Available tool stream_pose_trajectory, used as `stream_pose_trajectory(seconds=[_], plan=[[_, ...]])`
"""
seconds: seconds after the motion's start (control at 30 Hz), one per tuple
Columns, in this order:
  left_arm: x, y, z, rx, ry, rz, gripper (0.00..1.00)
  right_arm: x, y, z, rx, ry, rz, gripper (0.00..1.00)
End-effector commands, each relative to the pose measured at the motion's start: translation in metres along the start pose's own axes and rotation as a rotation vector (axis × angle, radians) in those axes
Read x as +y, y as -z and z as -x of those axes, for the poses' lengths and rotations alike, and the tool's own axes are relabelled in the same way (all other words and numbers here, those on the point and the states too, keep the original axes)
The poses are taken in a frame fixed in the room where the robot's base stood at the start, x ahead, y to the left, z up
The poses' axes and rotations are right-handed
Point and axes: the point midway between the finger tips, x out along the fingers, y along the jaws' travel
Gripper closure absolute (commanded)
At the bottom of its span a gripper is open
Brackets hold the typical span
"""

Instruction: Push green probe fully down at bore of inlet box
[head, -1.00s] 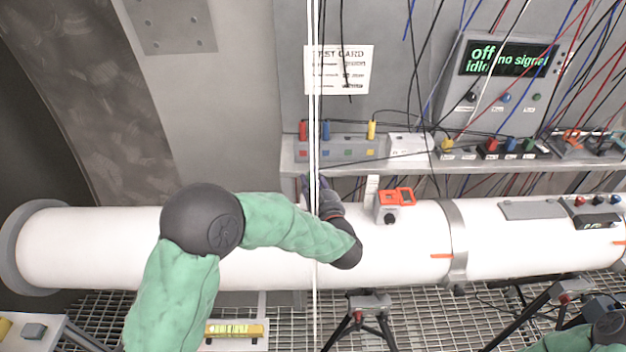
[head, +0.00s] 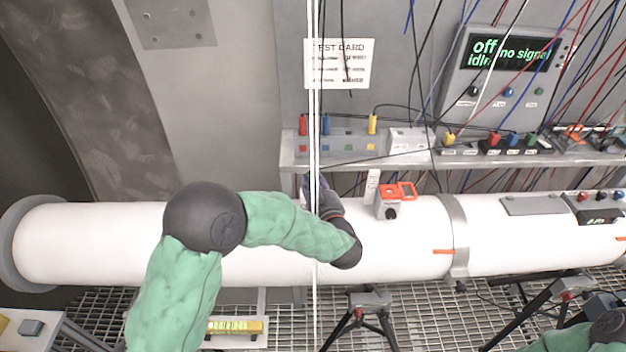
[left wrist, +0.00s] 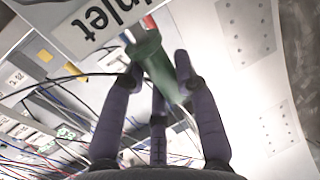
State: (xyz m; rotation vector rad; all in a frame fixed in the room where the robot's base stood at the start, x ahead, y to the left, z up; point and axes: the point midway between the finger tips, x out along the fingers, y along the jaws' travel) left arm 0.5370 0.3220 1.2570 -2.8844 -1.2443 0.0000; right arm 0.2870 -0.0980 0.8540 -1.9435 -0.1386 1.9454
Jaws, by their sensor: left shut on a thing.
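The green probe (left wrist: 156,68) is between the fingers of my left gripper (left wrist: 160,76) in the left wrist view. The gripper is shut on it. The inlet box shows its "Inlet" label (left wrist: 92,22) right beside the probe's far end. How deep the probe sits in the bore is hidden. In the head view my left gripper (head: 325,193) is over the top of the white pipe, partly covered by my wrist, and the probe cannot be made out there. My right gripper is out of view.
The white pipe (head: 100,245) runs across the head view. A grey box with an orange frame (head: 388,208) sits on it, just right of my gripper. Behind is a shelf (head: 300,164) with coloured plugs and hanging cables. A display (head: 510,58) reads "off", "idle" and "no signal".

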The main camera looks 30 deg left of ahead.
Motion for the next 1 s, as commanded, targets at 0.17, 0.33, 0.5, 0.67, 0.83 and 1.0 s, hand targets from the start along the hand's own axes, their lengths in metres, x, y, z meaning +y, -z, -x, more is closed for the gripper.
stream_pose_trajectory(seconds=[0.17, 0.33, 0.5, 0.67, 0.83, 1.0], plan=[[0.0, -0.005, 0.0, 0.0, 0.0, 0.0, 1.0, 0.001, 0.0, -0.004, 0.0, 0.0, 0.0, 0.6], [0.0, -0.006, 0.0, 0.0, 0.0, 0.0, 0.59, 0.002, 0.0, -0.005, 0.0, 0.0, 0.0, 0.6], [0.0, -0.006, 0.0, 0.0, 0.0, 0.0, 0.43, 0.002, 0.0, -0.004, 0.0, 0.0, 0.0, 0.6], [0.0, -0.006, 0.0, 0.0, 0.0, 0.0, 0.43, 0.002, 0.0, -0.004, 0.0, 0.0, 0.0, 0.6], [0.001, -0.006, 0.007, 0.0, -0.003, 0.0, 0.43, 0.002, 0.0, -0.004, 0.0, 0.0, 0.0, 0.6], [0.001, -0.006, 0.032, 0.0, -0.006, 0.0, 0.43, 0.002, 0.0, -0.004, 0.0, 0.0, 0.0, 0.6]])
